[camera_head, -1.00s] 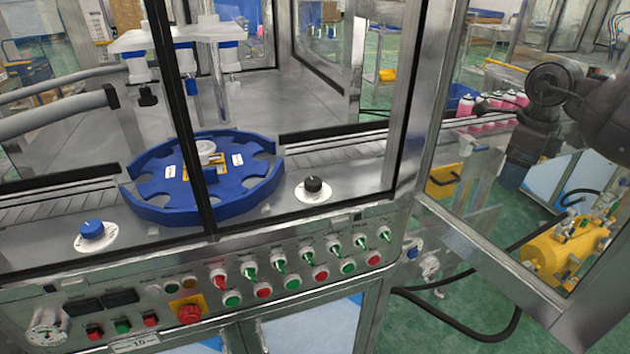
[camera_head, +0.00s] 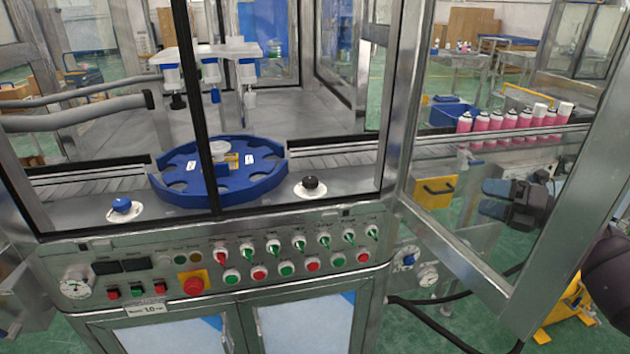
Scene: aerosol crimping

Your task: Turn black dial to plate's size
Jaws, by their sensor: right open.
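The black dial (camera_head: 311,186) stands on a small round white scale on the machine's metal deck, right of the blue star-wheel plate (camera_head: 269,185). The scale's marks and the dial's pointer are too small to read. The star-wheel plate has white labels on top, also too small to read. A small white label plate (camera_head: 149,309) on the front panel appears to read 10 or 1.0. My right gripper (camera_head: 487,198) is at the right, seen through the glass door, open and well apart from the dial. My left gripper is out of view.
A blue dial (camera_head: 122,205) sits at the deck's left. Below it, the front panel holds switches, buttons and a red emergency stop (camera_head: 194,284). The framed glass door (camera_head: 530,235) stands open at right. Pink cans (camera_head: 497,121) line the conveyor behind.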

